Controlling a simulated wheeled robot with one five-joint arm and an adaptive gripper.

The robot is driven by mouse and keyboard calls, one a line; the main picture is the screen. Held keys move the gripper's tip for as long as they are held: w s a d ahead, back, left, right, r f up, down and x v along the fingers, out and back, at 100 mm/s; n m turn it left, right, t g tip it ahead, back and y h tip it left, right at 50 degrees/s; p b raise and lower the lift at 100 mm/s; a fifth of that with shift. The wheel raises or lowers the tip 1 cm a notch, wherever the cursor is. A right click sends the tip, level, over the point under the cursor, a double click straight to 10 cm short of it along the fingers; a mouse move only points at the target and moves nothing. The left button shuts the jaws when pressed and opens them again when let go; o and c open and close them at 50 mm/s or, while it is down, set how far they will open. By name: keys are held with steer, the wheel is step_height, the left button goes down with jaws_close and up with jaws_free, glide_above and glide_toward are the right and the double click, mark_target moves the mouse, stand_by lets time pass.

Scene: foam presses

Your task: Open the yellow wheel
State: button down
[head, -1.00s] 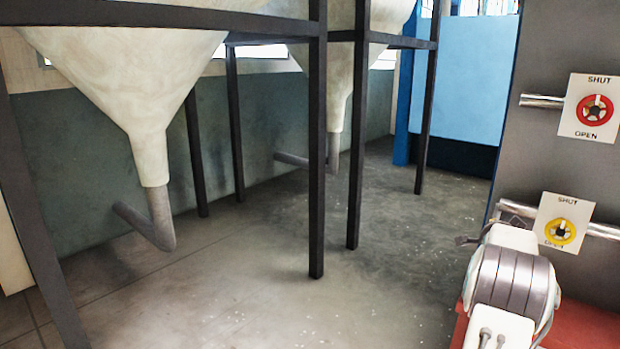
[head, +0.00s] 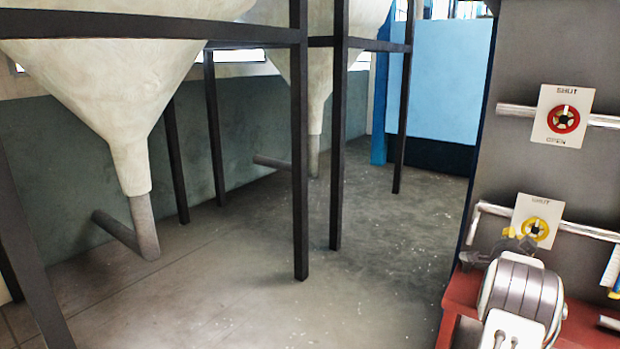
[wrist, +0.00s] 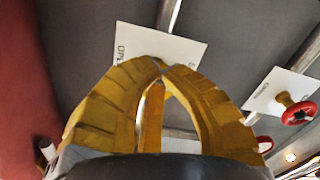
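The yellow wheel (head: 536,229) is on a white plate (head: 524,212) marked SHUT at its top, mounted on a metal pipe on the grey panel at the right. My gripper (head: 516,240) is in front of the plate's lower left part, close beside the wheel; I cannot tell whether they touch. In the wrist view, the yellow fingers of my gripper (wrist: 160,64) come together at their tips, and no object is clearly held. A white plate with OPEN lettering (wrist: 170,42) shows behind the fingertips. The yellow wheel cannot be made out apart from the fingers there.
A red wheel (head: 563,119) on its own white plate is above the yellow one; it also shows in the wrist view (wrist: 298,112). A red stand (head: 455,301) is below the panel. Pale hoppers (head: 110,80) on dark posts stand left. The floor between is clear.

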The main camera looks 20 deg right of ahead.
steer(key=p+x, duration=0.1)
steer(key=x, duration=0.4)
steer(key=shift+d+r+p, duration=0.1)
steer(key=shift+p, duration=0.25)
steer(key=shift+w+r, duration=0.15)
steer(key=shift+w+b, duration=0.3)
steer(key=shift+b, duration=1.6)
steer(key=b+v, duration=0.6)
steer(key=b, duration=0.1)
steer(key=shift+f, duration=0.25)
